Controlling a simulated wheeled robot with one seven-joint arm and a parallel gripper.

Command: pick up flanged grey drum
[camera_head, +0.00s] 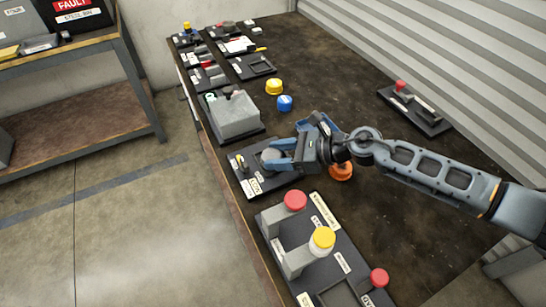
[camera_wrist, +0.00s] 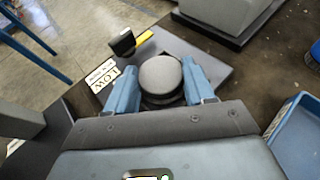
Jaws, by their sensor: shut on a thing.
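The flanged grey drum (camera_wrist: 160,77) shows in the wrist view as a round grey top between my two blue fingers. My gripper (camera_wrist: 161,88) is shut on it, with one finger on each side. The drum is over a dark plate (camera_wrist: 190,50) with a label; I cannot tell whether it touches the plate. In the head view the drum (camera_head: 270,157) shows at the tips of my gripper (camera_head: 277,157), partly hidden by the fingers. The plate (camera_head: 262,186) lies near the left edge of the bench.
A grey block on a dark base (camera_head: 235,117) stands just behind the plate. In front is a dark board (camera_head: 300,262) with red and yellow knobs. An orange part (camera_head: 341,171) and a blue tray (camera_wrist: 302,135) are close to the gripper.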

